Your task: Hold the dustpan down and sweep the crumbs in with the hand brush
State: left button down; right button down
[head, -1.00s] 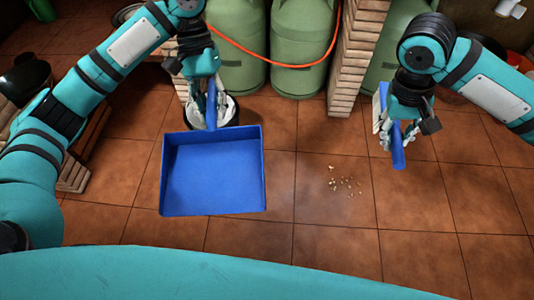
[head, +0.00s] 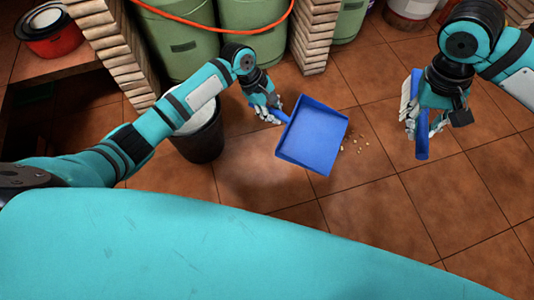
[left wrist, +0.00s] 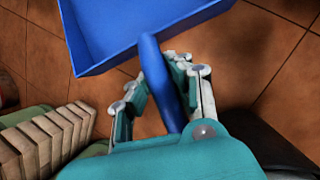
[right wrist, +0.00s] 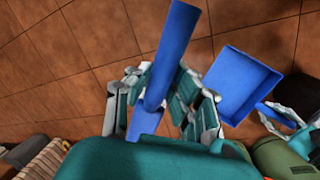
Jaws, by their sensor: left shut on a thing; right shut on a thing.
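The blue dustpan (head: 314,137) is in the middle of the head view, close to the floor; whether it touches the tiles I cannot tell. My left gripper (head: 272,113) is shut on its handle, which also shows in the left wrist view (left wrist: 160,80). The crumbs (head: 358,146) lie on the floor just right of the pan, some perhaps hidden by it. My right gripper (head: 425,128) is shut on the blue handle of the hand brush (head: 421,140) and holds it to the right of the crumbs. The brush's pale bristles (head: 405,103) show on its left side.
A dark bin (head: 200,143) with a white liner stands left of the dustpan, below my left arm. Green gas cylinders (head: 245,25) and a brick pillar (head: 316,35) stand behind. Tiled floor (head: 370,215) in front is clear.

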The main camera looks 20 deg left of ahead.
pick_arm(q)
jog(key=f+n+b, duration=0.1)
jog(key=f+n, duration=0.1)
jog(key=f, duration=0.4)
jog(key=s+a+f+n+t+y+b, duration=0.1)
jog(key=f+n+b, duration=0.1)
jog(key=f, duration=0.4)
jog(key=s+f+n+t+b, duration=0.1)
jog(key=f+n, duration=0.2)
jog(key=f, duration=0.4)
jog(key=shift+a+n+b, duration=0.3)
jog(key=shift+f+b, duration=1.25)
jog(key=shift+b, duration=0.4)
jog(key=shift+s+f+p, duration=0.1)
jog(key=shift+f+p, duration=0.2)
jog(key=shift+s+f, duration=0.1)
jog(key=shift+f, duration=0.05)
jog(key=c, duration=1.2)
grip_release()
